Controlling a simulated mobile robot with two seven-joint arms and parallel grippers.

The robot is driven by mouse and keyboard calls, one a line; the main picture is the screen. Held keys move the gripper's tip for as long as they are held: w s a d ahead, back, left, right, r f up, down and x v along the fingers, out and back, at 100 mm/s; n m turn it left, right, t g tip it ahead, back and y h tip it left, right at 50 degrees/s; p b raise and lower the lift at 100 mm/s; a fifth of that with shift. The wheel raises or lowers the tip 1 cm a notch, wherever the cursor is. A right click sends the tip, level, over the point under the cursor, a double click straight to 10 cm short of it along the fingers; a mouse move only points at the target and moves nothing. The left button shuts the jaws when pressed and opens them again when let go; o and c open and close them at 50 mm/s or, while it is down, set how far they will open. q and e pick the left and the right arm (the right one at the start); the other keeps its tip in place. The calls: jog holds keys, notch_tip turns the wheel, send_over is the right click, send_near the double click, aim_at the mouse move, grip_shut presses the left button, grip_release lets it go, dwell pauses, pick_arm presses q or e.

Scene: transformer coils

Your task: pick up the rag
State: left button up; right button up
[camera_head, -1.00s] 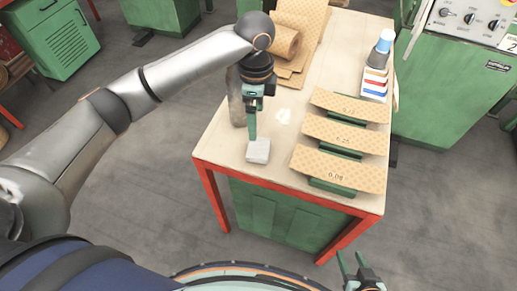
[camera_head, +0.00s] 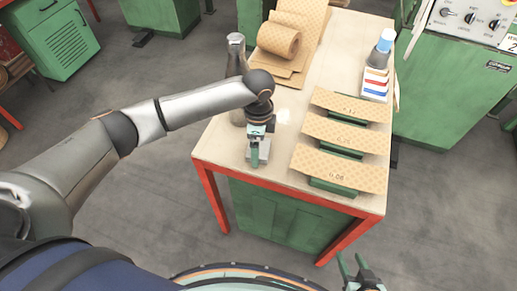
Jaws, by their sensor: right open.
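The rag looks to be a small grey folded piece (camera_head: 264,149) lying on the workbench (camera_head: 222,150) near its front left corner. My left gripper (camera_head: 255,158) points down over it and covers its left part. I cannot tell whether its fingers touch the rag or are open or shut. My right gripper (camera_head: 353,264) is open and empty, low in the picture, in front of the bench's right corner.
Patterned boards on green holders (camera_head: 338,170) stand on the bench's right side. A tan roll (camera_head: 280,40) lies behind. A tall grey bottle-like thing (camera_head: 236,55) is partly hidden by my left arm. A blue-capped bottle (camera_head: 385,40) stands at back right.

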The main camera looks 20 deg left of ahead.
pick_arm(q)
jog(key=c, duration=1)
jog(key=shift+o, duration=0.2)
jog(key=shift+r, duration=0.1)
jog(key=shift+r, duration=0.55)
jog(key=w+d+r, duration=0.1)
jog(key=d+r, duration=1)
jog(key=d, duration=0.3)
jog(key=shift+r, duration=0.4)
jog(key=shift+w, duration=0.1)
